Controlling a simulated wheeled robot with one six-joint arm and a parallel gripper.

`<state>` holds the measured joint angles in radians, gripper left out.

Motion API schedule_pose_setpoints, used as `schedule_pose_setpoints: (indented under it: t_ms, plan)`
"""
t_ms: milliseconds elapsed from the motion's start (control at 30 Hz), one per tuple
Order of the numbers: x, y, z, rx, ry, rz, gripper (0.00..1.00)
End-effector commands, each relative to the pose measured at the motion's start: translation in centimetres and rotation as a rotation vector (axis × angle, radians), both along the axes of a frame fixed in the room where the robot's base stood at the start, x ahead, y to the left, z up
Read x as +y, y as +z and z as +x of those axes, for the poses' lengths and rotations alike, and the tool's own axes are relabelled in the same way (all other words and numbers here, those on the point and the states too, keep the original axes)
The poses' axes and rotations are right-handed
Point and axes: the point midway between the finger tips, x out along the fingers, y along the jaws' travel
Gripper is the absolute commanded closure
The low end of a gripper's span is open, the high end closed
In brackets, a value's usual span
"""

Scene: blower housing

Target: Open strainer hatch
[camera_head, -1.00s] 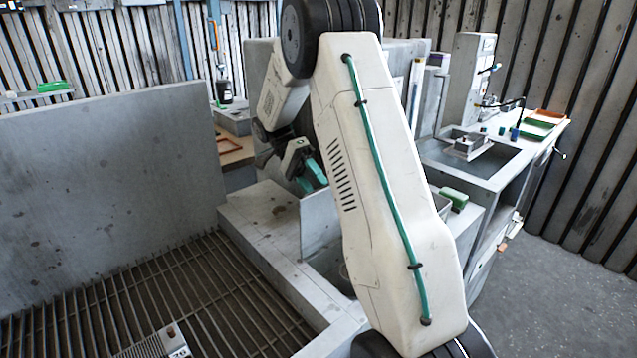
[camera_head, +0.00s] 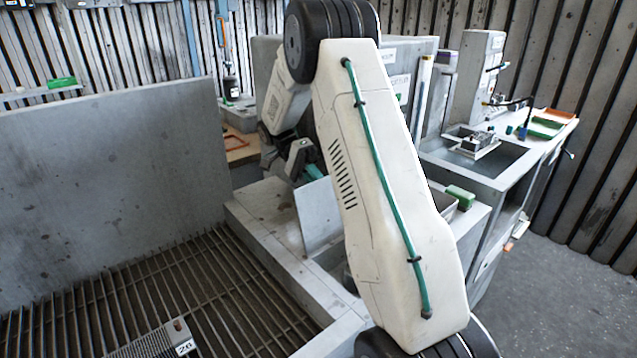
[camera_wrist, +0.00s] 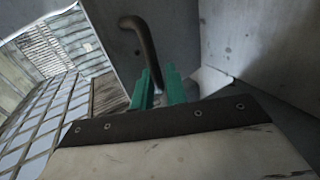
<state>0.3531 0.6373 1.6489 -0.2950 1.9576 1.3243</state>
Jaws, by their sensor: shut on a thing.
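A flat grey plate (camera_head: 317,214), which looks like the strainer hatch, stands raised and tilted above the concrete ledge in the head view. My white arm hides its right part and the opening below. My gripper (camera_head: 312,172) is behind the plate's upper edge, its teal fingers partly covered. In the wrist view my gripper (camera_wrist: 160,88) has its two teal fingers close around the lower end of a dark, bent rod handle (camera_wrist: 141,40). The handle stands in front of a dark grey surface; where it is fixed is hidden by the fingers.
A tall concrete wall (camera_head: 110,190) stands at left, with a slatted floor grate (camera_head: 170,285) before it. A grey box labelled 26 (camera_head: 155,342) lies on the grate. A green block (camera_head: 460,196) and a sink bench (camera_head: 490,165) are at right. Open floor lies at far right.

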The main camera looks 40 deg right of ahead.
Motion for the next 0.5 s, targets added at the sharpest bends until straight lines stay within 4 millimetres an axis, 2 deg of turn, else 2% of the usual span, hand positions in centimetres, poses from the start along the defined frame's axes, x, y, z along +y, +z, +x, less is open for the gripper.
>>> schedule_pose_setpoints:
  t_ms: [33, 133, 167, 200, 500]
  plan:
    - [-0.04, -0.73, 0.18, -0.011, 0.003, 0.003, 1.0]
    - [-0.06, -0.71, 0.2, -0.011, 0.002, 0.002, 1.0]
    - [-0.07, -0.72, 0.21, -0.012, 0.003, 0.001, 0.77]
    - [-0.09, -0.7, 0.21, -0.013, 0.003, 0.001, 0.67]
    - [-0.02, -0.45, 0.23, -0.013, 0.005, -0.002, 0.67]
